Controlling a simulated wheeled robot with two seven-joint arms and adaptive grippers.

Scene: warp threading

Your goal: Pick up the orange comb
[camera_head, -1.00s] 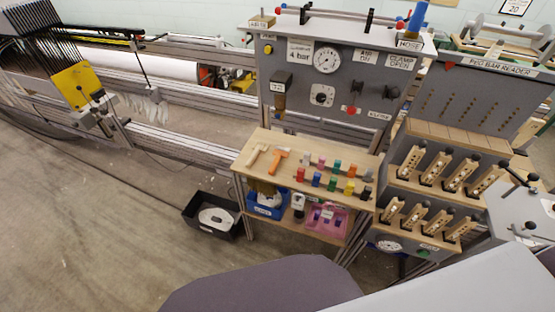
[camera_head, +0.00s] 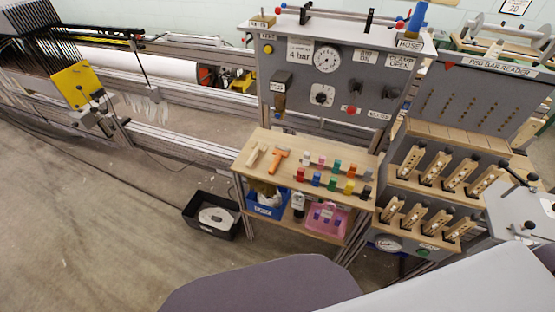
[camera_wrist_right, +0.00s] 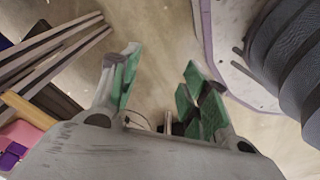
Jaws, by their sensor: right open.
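The orange comb (camera_head: 279,159) lies flat at the left part of the small wooden table (camera_head: 262,140) in the head view. A pale wooden comb-like piece (camera_head: 256,156) lies just to its left, apart from it. My right gripper (camera_wrist_right: 160,66) shows in the right wrist view with its green-padded fingers spread and nothing between them. Floor shows beyond the fingers, and the comb is not in that view.
Several coloured blocks stand on the table right of the comb. A blue bin (camera_head: 267,204) and a pink bin (camera_head: 326,220) sit on the shelf below. A grey gauge panel (camera_head: 340,95) rises behind. A black bin (camera_head: 211,215) stands on the open floor at left.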

